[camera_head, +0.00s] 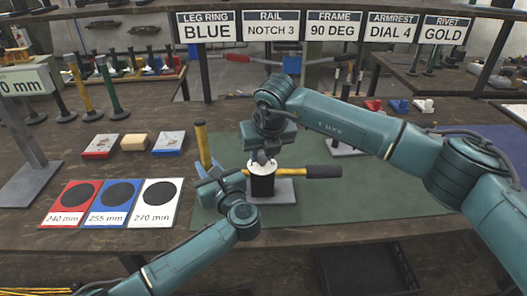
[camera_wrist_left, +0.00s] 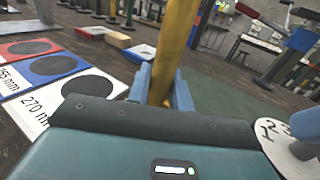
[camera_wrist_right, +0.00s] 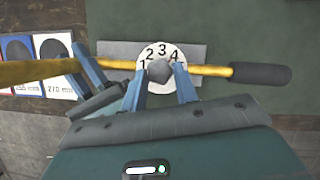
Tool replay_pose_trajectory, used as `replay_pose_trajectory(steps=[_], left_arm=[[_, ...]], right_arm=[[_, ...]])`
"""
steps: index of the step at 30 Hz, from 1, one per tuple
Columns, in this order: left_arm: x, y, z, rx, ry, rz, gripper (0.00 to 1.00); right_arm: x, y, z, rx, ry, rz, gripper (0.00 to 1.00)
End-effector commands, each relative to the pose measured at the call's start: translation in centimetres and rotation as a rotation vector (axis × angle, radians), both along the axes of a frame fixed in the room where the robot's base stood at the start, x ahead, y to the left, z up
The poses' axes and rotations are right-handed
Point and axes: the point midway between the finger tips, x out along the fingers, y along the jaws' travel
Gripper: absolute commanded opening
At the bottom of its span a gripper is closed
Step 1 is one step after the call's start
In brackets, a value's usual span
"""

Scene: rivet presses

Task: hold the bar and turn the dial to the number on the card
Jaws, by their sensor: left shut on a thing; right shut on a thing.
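The yellow bar (camera_head: 202,143) rises upright at left; a yellow length with a black handle (camera_head: 322,171) runs out right of the dial block. My left gripper (camera_wrist_left: 162,95) is shut on the bar's left part. The white dial (camera_wrist_right: 150,52), numbered 1 to 4 and partly hidden, faces up on a black block (camera_head: 262,186) on a grey plate. My right gripper (camera_wrist_right: 161,85) points down, its fingers shut on the grey knob (camera_wrist_right: 160,71) at the dial's centre. I cannot tell the knob's setting. The armrest card (camera_head: 394,27) reads DIAL 4.
The block's plate stands on a green mat (camera_head: 350,195). Red, blue and white cards (camera_head: 155,203) with black discs lie to the left. Small red, wooden and blue-grey blocks (camera_head: 134,142) sit behind them. Other label cards (camera_head: 270,27) hang above. The mat's front right is clear.

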Motion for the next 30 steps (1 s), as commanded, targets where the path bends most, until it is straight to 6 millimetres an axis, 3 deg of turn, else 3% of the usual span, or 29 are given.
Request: replay_pose_trajectory(steps=[4, 5, 12, 22, 30], left_arm=[[0.0, 0.1, 0.0, 0.000, 0.001, 0.002, 0.00], [0.0, 0.1, 0.0, 0.000, 0.001, 0.002, 0.00], [0.0, 0.1, 0.0, 0.000, 0.001, 0.002, 0.00], [0.0, 0.0, 0.0, 0.000, 0.001, 0.001, 0.00], [0.0, 0.0, 0.0, 0.000, 0.001, 0.001, 0.00]], right_arm=[[0.1, -0.1, 0.1, 0.000, -0.002, -0.001, 0.07], [0.1, -0.1, 0.1, 0.000, -0.002, -0.001, 0.32], [0.1, 0.0, 0.1, 0.000, -0.001, 0.000, 0.52], [-0.1, -0.1, 0.6, 0.001, -0.003, 0.002, 0.52], [-1.9, -0.8, 5.3, 0.000, -0.006, 0.001, 0.52]])
